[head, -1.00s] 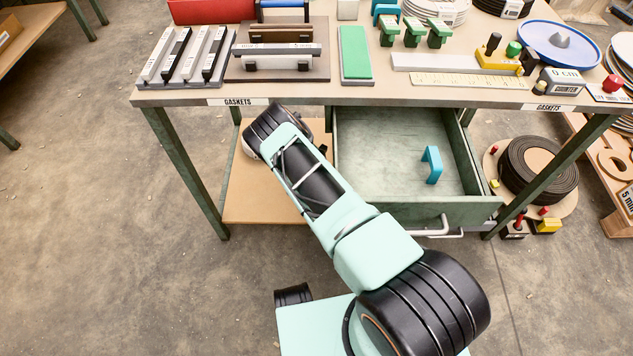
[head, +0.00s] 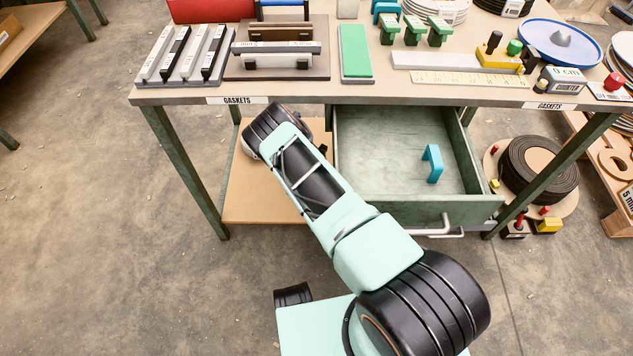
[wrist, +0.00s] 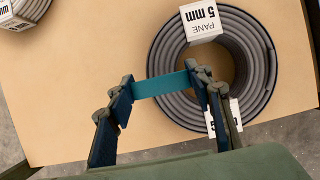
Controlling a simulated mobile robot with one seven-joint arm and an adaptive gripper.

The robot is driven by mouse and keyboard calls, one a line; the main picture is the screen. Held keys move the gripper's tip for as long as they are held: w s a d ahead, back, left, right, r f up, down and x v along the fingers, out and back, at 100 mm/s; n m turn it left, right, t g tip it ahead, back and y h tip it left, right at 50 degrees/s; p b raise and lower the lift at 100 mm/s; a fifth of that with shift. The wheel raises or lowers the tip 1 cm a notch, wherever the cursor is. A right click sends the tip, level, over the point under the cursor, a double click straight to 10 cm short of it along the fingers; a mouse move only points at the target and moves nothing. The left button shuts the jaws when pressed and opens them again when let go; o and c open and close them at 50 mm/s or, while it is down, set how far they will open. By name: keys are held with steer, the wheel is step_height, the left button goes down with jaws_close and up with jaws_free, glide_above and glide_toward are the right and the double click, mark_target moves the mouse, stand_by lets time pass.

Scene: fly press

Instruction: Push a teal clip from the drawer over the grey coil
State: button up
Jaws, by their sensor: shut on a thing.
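In the wrist view my gripper (wrist: 162,86) is shut on a teal clip (wrist: 160,84), which spans crosswise between the two fingertips. The grey coil (wrist: 262,88) lies flat on a tan board with a white "PANE 5 mm" label. The clip's right part overlaps the coil's left side in the picture; I cannot tell whether they touch. The right fingertip covers part of the coil. In the head view the drawer (head: 400,205) is open and another teal clip (head: 433,163) stands in it. My gripper is hidden there under the bench.
A second grey coil (wrist: 22,10) shows at the upper left of the wrist view. The tan shelf (head: 262,195) is under the bench (head: 360,95), left of the drawer. A bench leg (head: 185,170) stands left of my arm. A black coil (head: 538,170) lies right of the drawer.

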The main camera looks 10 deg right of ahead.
steer(key=shift+f+b, duration=1.65)
steer(key=shift+f, duration=0.15)
stand_by(1.2)
steer(key=shift+s+f+b, duration=0.15)
steer(key=shift+f+b, duration=0.4)
stand_by(0.4)
steer(key=o, duration=1.5)
steer(key=shift+d, duration=0.1)
steer(key=shift+r, duration=0.15)
steer(key=shift+r+p, duration=0.75)
steer(key=shift+p, duration=0.15)
steer(key=shift+r+p, duration=1.9)
steer(key=shift+r, duration=0.9)
